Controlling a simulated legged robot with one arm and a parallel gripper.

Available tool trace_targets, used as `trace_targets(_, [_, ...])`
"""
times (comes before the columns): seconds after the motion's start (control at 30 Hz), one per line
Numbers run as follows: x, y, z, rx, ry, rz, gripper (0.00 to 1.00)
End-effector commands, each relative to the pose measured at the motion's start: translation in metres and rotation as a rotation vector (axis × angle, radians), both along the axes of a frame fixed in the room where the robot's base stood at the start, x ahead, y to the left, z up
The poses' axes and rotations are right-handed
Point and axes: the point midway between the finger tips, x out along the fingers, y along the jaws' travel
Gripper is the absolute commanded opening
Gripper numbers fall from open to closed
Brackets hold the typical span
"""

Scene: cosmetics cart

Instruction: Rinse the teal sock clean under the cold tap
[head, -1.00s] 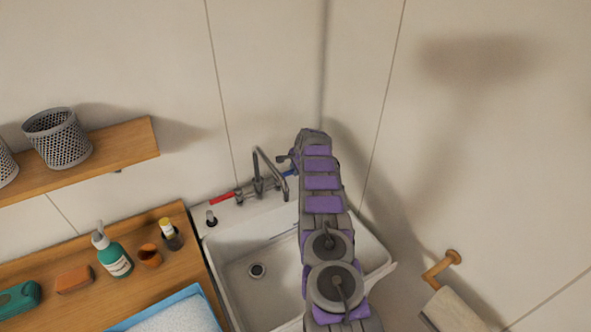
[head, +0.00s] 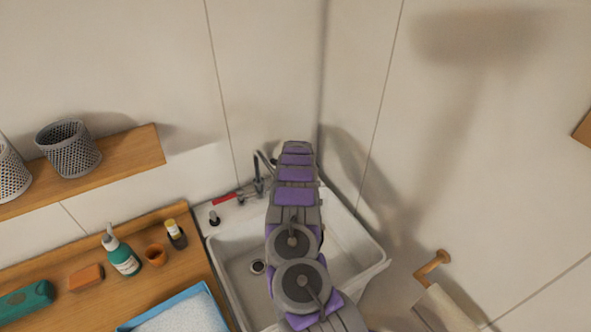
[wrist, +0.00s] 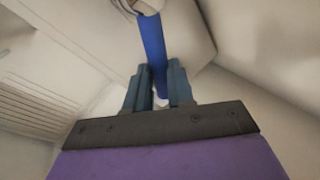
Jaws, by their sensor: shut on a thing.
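My gripper (wrist: 159,78) is shut on the blue lever (wrist: 152,42) of the cold tap, whose far end meets a metal fitting at the top of the wrist view. In the head view my arm hides the gripper and the blue lever. The grey tap spout (head: 263,168) stands at the back of the white sink (head: 352,238), with a red lever (head: 225,199) on its left. I see no teal sock in the sink; my arm covers part of the basin. I cannot tell whether water runs.
A towel (head: 445,310) hangs on the right wall.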

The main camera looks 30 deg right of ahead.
Motion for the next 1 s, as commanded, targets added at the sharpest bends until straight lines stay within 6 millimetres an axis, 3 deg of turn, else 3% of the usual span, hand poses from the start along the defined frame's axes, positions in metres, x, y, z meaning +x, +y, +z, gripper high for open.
trace_targets(0.7, [-0.0058, 0.0044, -0.0016, 0.002, 0.001, -0.086, 0.0])
trace_targets(0.73, [-0.0057, 0.0045, -0.0016, 0.002, 0.001, -0.086, 0.23])
trace_targets(1.0, [-0.0062, 0.0045, -0.0003, 0.002, 0.0, -0.085, 0.48])
